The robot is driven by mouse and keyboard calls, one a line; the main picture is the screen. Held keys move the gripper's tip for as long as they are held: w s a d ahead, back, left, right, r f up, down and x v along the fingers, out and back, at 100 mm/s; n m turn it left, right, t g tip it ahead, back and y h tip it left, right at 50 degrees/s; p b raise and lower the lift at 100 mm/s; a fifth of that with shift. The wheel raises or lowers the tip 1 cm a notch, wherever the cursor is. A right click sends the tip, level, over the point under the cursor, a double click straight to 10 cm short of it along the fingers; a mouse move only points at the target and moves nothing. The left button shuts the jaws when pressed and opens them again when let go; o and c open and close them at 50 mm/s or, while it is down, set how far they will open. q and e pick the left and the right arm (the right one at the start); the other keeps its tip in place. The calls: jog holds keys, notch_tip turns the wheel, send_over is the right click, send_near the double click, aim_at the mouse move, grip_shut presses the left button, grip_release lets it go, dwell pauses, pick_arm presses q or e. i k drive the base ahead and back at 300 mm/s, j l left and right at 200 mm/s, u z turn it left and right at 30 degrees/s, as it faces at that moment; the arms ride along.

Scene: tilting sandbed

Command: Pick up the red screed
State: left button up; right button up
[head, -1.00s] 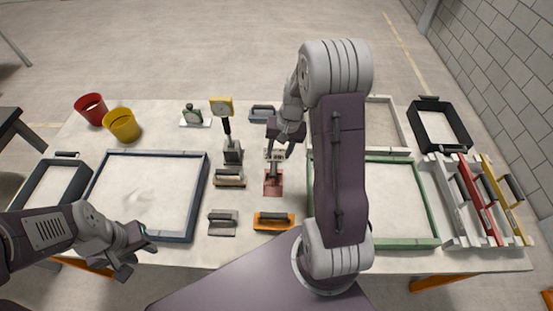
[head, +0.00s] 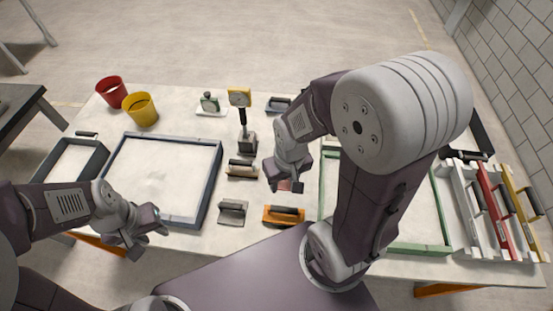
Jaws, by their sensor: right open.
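The red screed (head: 495,208) is a long red bar with a dark handle. It rests in a white rack at the right end of the table, between a white bar and a yellow bar. My right gripper (head: 284,180) is open, low over the middle of the table, well to the left of the red screed and apart from it.
The white rack (head: 464,210) also holds a yellow screed (head: 522,200). A green-framed sandbed (head: 420,248) lies between my right gripper and the rack, partly hidden by my right arm. A blue-grey-framed sandbed (head: 210,185) lies left. Several hand tools, including an orange float (head: 284,215), fill the middle.

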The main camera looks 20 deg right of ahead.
aim_at(507, 252)
jog(key=k+l+z, duration=0.1)
jog(key=z, duration=2.95)
jog(key=u, duration=3.2)
jog(key=l+z, duration=0.1)
jog(key=z, duration=3.1)
